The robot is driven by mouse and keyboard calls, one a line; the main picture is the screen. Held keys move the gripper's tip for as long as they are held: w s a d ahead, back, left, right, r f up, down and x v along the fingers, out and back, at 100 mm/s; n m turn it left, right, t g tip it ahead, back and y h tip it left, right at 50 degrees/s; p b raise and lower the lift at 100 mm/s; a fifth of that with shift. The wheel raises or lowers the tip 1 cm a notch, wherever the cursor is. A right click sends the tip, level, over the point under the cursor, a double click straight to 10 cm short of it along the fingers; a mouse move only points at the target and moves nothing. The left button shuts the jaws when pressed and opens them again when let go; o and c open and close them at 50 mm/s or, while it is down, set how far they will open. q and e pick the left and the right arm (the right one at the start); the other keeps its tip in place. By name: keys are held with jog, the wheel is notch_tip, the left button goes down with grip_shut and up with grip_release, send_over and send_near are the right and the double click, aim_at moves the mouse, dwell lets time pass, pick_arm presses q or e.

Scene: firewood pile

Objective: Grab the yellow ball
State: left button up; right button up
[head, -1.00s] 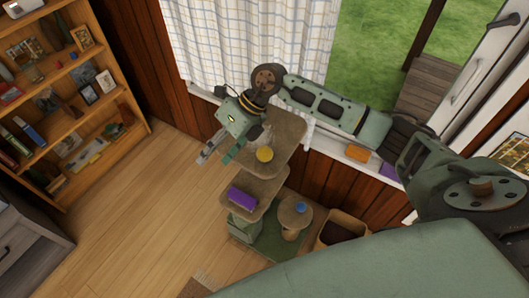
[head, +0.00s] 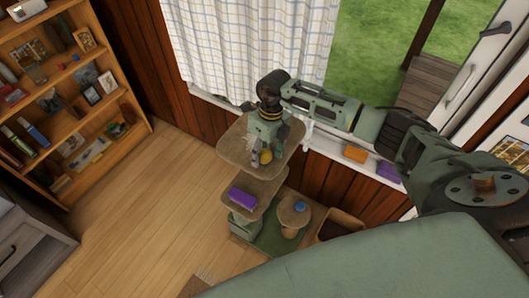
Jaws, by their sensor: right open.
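The yellow ball (head: 266,157) lies on the top platform (head: 234,146) of a beige, tiered stand by the window. My right gripper (head: 261,153) is over that platform and points down at the ball. It is open, with its fingers close to the ball and partly covering it. I cannot tell whether they touch it. My left gripper is not in view.
A purple box (head: 242,197) lies on the stand's lower platform. A blue ball (head: 300,206) sits on a small round platform. An orange block (head: 355,154) and a purple block (head: 388,172) lie on the windowsill. A bookshelf (head: 66,95) stands at left. The wooden floor (head: 150,215) is clear.

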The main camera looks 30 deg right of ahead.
jog(key=shift+f, duration=0.1)
jog(key=shift+c, duration=0.3)
jog(key=c, duration=0.8)
